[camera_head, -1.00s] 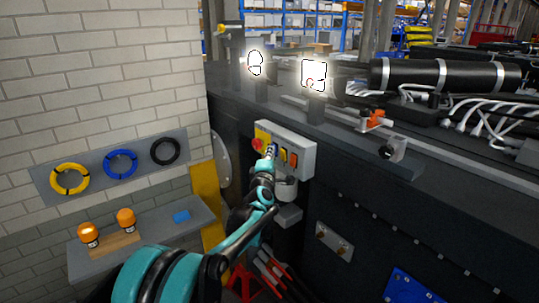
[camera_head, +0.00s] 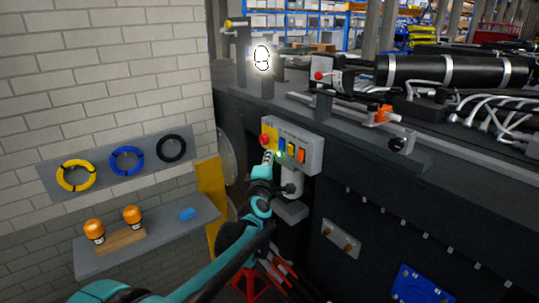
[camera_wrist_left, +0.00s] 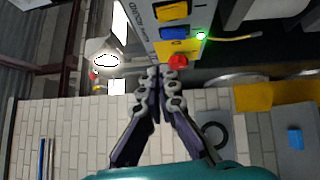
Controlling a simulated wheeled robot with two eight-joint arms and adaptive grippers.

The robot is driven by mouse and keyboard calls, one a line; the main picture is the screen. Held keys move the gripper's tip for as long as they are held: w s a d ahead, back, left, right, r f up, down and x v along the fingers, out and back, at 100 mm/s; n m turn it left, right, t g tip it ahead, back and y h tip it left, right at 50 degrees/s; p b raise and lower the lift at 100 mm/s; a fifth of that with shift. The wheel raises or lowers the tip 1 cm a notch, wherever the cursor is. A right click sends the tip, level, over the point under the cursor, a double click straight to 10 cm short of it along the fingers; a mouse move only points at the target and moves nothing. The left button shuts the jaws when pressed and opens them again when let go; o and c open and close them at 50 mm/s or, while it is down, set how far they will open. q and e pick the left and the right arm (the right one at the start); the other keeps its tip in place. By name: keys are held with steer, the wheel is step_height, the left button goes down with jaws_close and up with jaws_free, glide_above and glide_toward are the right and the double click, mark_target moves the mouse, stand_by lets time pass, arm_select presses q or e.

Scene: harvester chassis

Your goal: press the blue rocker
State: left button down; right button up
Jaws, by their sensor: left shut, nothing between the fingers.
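The blue rocker (camera_head: 282,144) sits on the grey control box, between a red mushroom button (camera_head: 264,140) and a yellow-orange rocker (camera_head: 290,150). It also shows clear of the fingers in the left wrist view (camera_wrist_left: 173,33). My left gripper (camera_head: 268,156) is shut and empty, just below the red button and left of the blue rocker. In the wrist view its fingertips (camera_wrist_left: 160,72) are together beside the red button; I cannot tell whether they touch the box. My right gripper is not in view.
The grey control box (camera_head: 313,148) is fixed to the dark chassis (camera_head: 400,210). A shelf (camera_head: 95,262) with orange-topped parts (camera_head: 132,215) and a wall panel with coloured rings (camera_head: 126,161) are at left. A rail with an orange clamp (camera_head: 383,114) runs above the box.

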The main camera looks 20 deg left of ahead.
arm_select(q)
steer(key=shift+s+a+r, duration=0.1)
steer(key=shift+s+r, duration=0.05)
steer(key=shift+s, duration=1.65)
